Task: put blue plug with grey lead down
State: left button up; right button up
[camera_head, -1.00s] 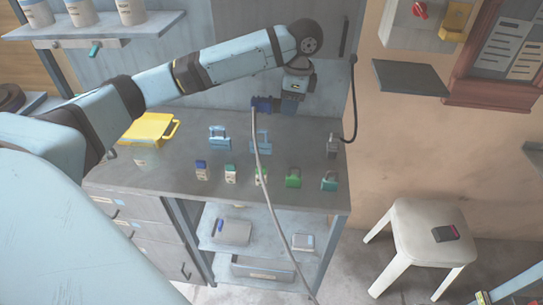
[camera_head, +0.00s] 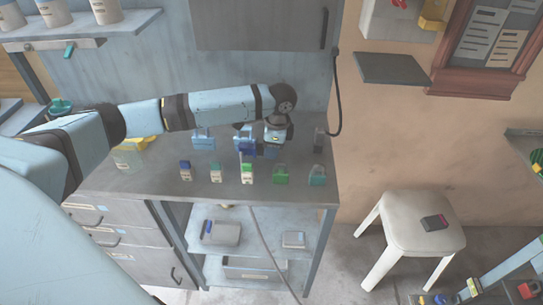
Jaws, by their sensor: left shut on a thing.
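My left gripper (camera_head: 261,147) is shut on the blue plug (camera_head: 244,142), low over the middle of the grey bench (camera_head: 130,188). I cannot tell whether the plug touches the bench top. The grey lead (camera_head: 268,240) hangs past the bench's front edge, down across the lower shelves. Its upper stretch is hard to see behind a green-and-white tag block (camera_head: 247,173). My right gripper is not in view.
A blue padlock (camera_head: 204,141) stands left of the gripper. Small blocks, a green padlock (camera_head: 280,174) and a teal padlock (camera_head: 317,177) line the bench front. A white stool (camera_head: 410,227) stands right.

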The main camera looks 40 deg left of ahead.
aim_at(270, 163)
pick_arm(q)
notch_tip(270, 163, down, 3)
jog(key=shift+f, duration=0.2)
jog(key=shift+r, duration=0.1)
jog(key=o, duration=1)
